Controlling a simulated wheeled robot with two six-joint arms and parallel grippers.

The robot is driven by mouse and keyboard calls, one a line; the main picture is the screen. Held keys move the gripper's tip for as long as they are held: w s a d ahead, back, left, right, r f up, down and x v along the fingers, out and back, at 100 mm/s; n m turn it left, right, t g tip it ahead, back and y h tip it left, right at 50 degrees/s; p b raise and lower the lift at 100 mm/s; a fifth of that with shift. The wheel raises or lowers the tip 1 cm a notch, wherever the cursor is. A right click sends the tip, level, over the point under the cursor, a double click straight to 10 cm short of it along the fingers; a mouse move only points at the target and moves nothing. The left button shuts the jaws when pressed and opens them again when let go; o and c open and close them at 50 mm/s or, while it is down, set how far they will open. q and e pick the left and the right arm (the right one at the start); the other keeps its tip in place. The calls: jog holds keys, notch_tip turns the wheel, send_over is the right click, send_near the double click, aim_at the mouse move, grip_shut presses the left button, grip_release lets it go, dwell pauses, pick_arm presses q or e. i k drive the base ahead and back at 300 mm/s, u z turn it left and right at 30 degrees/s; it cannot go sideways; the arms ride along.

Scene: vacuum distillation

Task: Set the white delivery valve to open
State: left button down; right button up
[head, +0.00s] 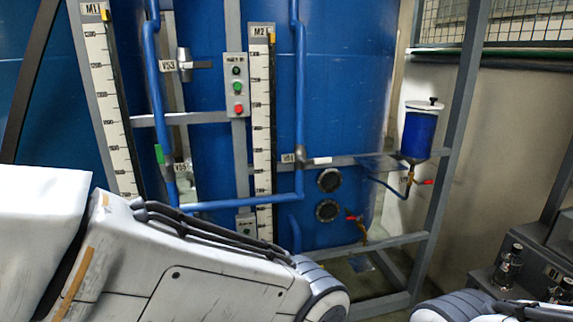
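A small valve with a white handle (322,160) sits on the vertical blue pipe at the centre of the head view, beside a small label. Its handle points right, roughly level, so it lies across the upright pipe. The pipe continues below it and bends left. My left arm crosses the lower left foreground, and part of my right arm shows at the bottom right. Neither gripper is in view, and nothing of mine touches the white handle.
A button box (237,87) hangs beside the M2 scale (262,125). A blue container (419,135) and grey frame post (452,150) stand right.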

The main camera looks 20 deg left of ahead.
aim_at(321, 160)
jog(key=u, duration=0.35)
jog(key=i, duration=1.7)
jog(key=u, duration=0.45)
jog(key=k, duration=1.05)
jog(key=z, duration=0.35)
jog(key=i, duration=0.45)
